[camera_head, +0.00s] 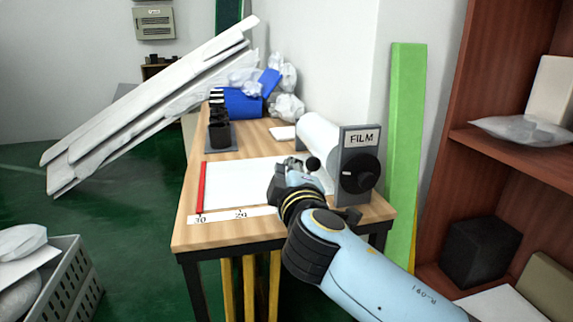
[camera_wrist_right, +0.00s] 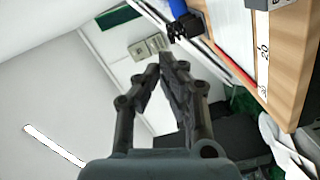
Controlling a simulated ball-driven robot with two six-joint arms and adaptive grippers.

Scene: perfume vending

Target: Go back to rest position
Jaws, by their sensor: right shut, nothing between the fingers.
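My right gripper (camera_head: 290,172) reaches in from the lower right in the head view, over the wooden table beside the film dispenser (camera_head: 357,165). In the right wrist view my right gripper's dark fingers (camera_wrist_right: 163,68) come together at the tips with nothing between them. The gripper hides part of the white sheet (camera_head: 235,182) on the table. My left gripper is not seen in either view.
The wooden table (camera_head: 182,228) holds a white film roll (camera_head: 318,136), a red strip (camera_head: 202,187), a ruler (camera_head: 225,216), black items (camera_head: 219,130) and blue packaging (camera_head: 240,102). A grey crate (camera_head: 62,285) stands lower left; a brown shelf (camera_head: 505,158) stands right.

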